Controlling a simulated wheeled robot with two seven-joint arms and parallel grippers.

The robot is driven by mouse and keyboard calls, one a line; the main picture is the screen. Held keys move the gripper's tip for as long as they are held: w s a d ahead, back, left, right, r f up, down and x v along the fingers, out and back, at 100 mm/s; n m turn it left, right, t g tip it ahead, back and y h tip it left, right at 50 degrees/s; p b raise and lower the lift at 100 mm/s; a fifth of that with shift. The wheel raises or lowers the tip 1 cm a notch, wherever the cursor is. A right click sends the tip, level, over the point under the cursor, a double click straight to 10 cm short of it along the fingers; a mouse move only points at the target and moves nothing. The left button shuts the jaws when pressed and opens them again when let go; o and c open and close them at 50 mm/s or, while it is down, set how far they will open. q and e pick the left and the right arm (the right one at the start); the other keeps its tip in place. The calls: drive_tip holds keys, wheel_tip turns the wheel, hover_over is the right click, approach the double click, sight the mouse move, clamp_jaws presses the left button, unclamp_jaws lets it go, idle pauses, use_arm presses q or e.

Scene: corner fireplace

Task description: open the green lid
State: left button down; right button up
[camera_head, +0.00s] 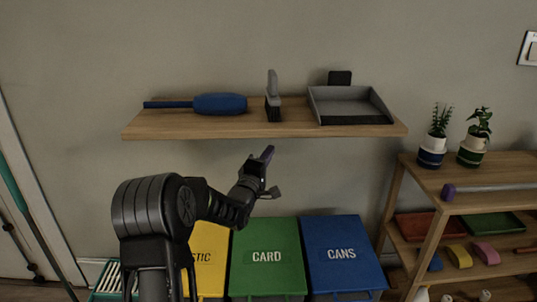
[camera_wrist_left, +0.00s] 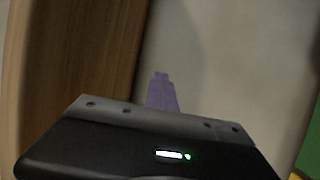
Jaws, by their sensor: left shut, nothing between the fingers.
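The green lid (camera_head: 266,272), marked CARD, is closed flat on its bin between the yellow and blue lids in the head view. A green patch (camera_wrist_left: 312,140) shows at the right edge of the left wrist view. My left gripper (camera_head: 268,153) is raised above and behind the green lid, just below the wall shelf, apart from the lid. Its purple fingertips are shut and empty; they also show in the left wrist view (camera_wrist_left: 161,90). My right gripper is in neither view.
A yellow lid (camera_head: 207,262) and a blue lid (camera_head: 343,268) flank the green one. A wooden wall shelf (camera_head: 180,123) holds a blue duster, a brush and a grey dustpan (camera_head: 350,104). A wooden rack (camera_head: 425,225) with plants stands at the right.

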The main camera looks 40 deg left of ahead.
use_arm(q)
drive_tip(key=c, duration=2.2)
unclamp_jaws()
drive_tip(key=c, duration=1.8)
unclamp_jaws()
drive_tip(key=shift+o, duration=0.2)
drive_tip(key=v, duration=0.8)
drive_tip(key=shift+b, duration=0.3)
